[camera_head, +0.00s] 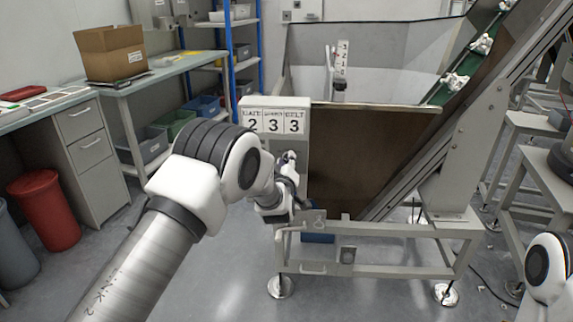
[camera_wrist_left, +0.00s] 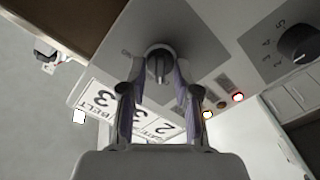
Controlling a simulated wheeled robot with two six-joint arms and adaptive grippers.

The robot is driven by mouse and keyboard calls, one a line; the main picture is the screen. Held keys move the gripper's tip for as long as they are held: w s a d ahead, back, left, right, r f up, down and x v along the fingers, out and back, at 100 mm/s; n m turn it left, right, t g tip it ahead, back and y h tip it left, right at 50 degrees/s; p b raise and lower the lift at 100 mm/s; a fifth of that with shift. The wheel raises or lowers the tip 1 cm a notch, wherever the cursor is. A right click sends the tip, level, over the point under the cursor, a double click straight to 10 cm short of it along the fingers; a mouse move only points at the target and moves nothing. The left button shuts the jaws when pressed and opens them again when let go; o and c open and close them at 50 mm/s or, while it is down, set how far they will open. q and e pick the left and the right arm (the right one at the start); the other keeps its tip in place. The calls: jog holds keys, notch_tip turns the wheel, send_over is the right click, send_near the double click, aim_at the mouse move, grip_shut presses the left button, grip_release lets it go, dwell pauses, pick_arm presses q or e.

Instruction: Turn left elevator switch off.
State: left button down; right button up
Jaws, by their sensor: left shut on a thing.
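A round switch knob (camera_wrist_left: 159,64) with a raised grip bar sits on a grey plate of the control box (camera_wrist_left: 200,30) in the left wrist view. My left gripper (camera_wrist_left: 158,85) has one finger on each side of the knob and is shut on it. In the head view the control box (camera_head: 275,103) stands at the left end of the elevator machine. My left arm reaches to it there, and the knob is hidden. The wording at the knob cannot be read. My right gripper is out of view.
A second dial (camera_wrist_left: 298,43) with numbers is on the box, near small lit lamps (camera_wrist_left: 238,97). A number sign (camera_wrist_left: 130,118) hangs on the box. The inclined green conveyor (camera_head: 455,85) carries white parts.

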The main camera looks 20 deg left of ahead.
pick_arm(q)
jog(key=shift+n, duration=0.6)
jog(key=c, duration=0.9)
grip_release()
jog(key=v, duration=1.2)
